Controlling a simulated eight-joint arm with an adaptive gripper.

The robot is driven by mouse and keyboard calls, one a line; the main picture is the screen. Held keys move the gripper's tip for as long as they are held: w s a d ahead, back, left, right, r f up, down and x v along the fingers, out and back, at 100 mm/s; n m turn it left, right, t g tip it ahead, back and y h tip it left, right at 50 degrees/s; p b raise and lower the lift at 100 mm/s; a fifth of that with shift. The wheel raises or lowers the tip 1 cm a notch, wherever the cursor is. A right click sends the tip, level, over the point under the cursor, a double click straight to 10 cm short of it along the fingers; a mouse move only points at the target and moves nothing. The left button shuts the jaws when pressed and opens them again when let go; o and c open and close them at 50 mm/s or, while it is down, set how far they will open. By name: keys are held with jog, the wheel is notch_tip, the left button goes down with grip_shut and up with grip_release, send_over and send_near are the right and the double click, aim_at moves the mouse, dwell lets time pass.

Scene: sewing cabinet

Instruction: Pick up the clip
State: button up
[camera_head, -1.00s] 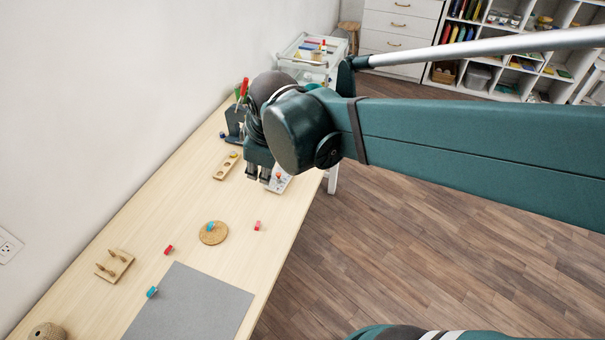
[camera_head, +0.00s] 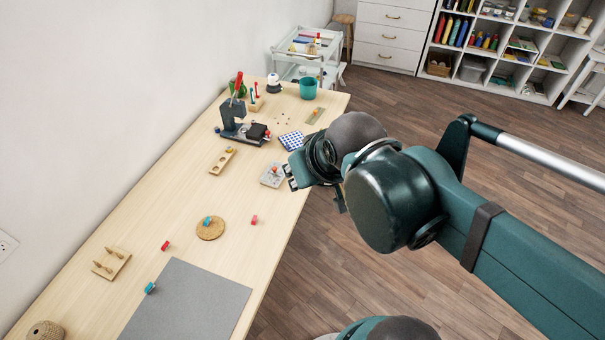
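Several small clip-like pieces lie on the table, and I cannot tell which is the task's clip. A red one (camera_head: 165,245) lies beyond the mat. A teal one (camera_head: 207,221) rests on a round cork coaster (camera_head: 210,231). A pinkish-red one (camera_head: 254,220) lies right of the coaster. My gripper (camera_head: 290,178) is over the table's right edge, beside a small pale tray (camera_head: 271,178) and away from those pieces. Its fingertips look apart, with nothing seen between them.
A peg board (camera_head: 111,264) and a slotted wooden block (camera_head: 222,160) stand on the left side. A dark press-like device with a red handle (camera_head: 237,110), a blue checked cloth (camera_head: 291,141) and a teal cup (camera_head: 308,88) are farther back. The table around the coaster is mostly clear.

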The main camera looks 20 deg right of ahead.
jog(key=shift+o, duration=0.5)
jog(key=shift+s+d, duration=0.1)
jog(key=m+g+b, duration=0.2)
jog(key=m+g, duration=0.5)
jog(key=m, duration=0.1)
send_over(255, 216)
notch_tip(255, 216, down, 26)
jog(key=shift+f, duration=0.1)
dwell(0.4)
jog(key=shift+f+b, duration=0.35)
jog(key=shift+f, duration=0.9)
